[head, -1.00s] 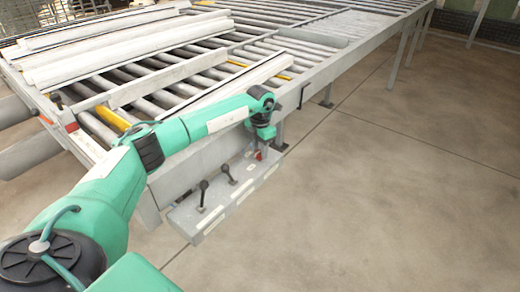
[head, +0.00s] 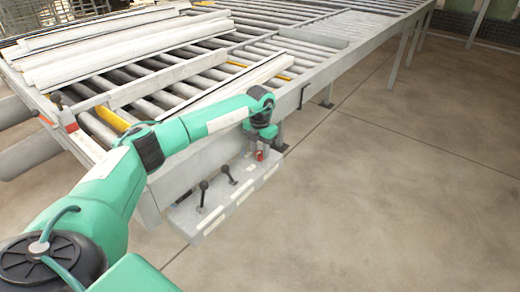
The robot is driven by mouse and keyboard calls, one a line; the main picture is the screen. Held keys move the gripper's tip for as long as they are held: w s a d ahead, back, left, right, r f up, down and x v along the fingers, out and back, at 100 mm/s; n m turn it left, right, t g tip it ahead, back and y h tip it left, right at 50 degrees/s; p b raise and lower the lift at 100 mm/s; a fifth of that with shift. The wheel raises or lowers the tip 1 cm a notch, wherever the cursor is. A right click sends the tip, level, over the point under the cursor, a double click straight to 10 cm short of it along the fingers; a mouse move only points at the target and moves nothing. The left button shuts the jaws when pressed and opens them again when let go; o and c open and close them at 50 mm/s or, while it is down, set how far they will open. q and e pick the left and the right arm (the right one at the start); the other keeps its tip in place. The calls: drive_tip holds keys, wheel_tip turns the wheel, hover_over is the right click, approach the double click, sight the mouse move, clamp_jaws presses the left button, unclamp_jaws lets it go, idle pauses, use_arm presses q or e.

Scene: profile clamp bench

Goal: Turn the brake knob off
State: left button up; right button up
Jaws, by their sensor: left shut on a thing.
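A red knob (head: 260,155) sits at the far end of the grey control box (head: 214,222) on the side of the roller bench. My left gripper (head: 262,148) points down over the red knob and is shut on it. The gripper and wrist cover much of the knob, so its exact angle cannot be told. My right gripper is not in view.
Two black-knobbed levers (head: 203,187) stand on the same box, nearer than the red knob. White profiles (head: 120,50) lie on the roller bench (head: 340,32) behind. The concrete floor (head: 380,200) to the right is clear.

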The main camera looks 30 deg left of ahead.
sight(260, 152)
use_arm(q)
drive_tip(key=o, duration=1)
drive_tip(key=shift+r, duration=0.55)
wheel_tip(260, 152, up, 13)
drive_tip(key=b, duration=0.2)
drive_tip(key=shift+f+b, duration=0.15)
drive_tip(key=shift+b, duration=0.15)
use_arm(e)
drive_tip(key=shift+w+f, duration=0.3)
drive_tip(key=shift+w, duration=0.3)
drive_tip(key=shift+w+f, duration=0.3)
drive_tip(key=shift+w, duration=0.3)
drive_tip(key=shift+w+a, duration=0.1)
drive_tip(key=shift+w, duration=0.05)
